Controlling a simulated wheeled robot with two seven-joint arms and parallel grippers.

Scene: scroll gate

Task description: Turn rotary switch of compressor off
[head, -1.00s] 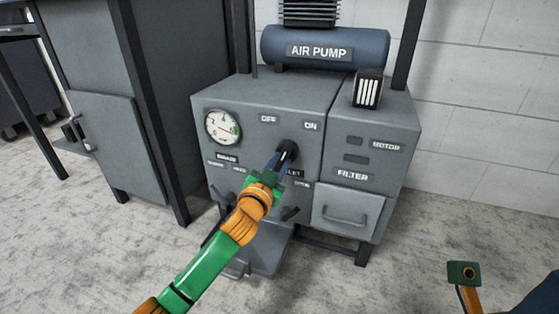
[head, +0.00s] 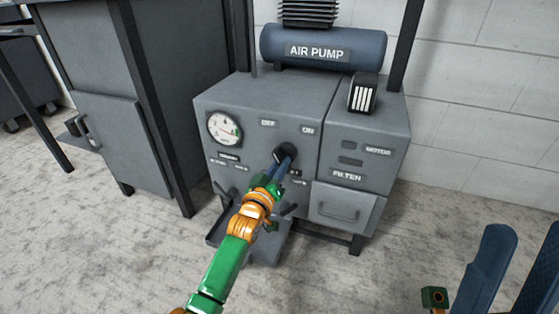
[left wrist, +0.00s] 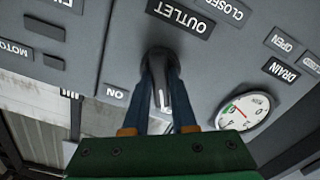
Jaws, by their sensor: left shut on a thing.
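The compressor (head: 262,100) is a grey cabinet with a blue air pump tank on top. Its black rotary switch (head: 287,151) sits on the front panel below the OFF label (head: 268,123) and the ON label (head: 307,130). My left gripper (head: 283,158) is at the switch, its blue fingers shut on the knob. In the left wrist view the dark knob (left wrist: 162,75) is between the two fingers, with the ON label (left wrist: 116,94) beside it. The fingers hide part of the knob. My right gripper (head: 490,265) is at the lower right, its two blue fingers apart and empty.
A round gauge (head: 224,128) is left of the switch. Dark valve handles (head: 288,210) sit low on the panel, close to my left arm. A grey cabinet (head: 110,130) stands at the left. The floor at the right is clear.

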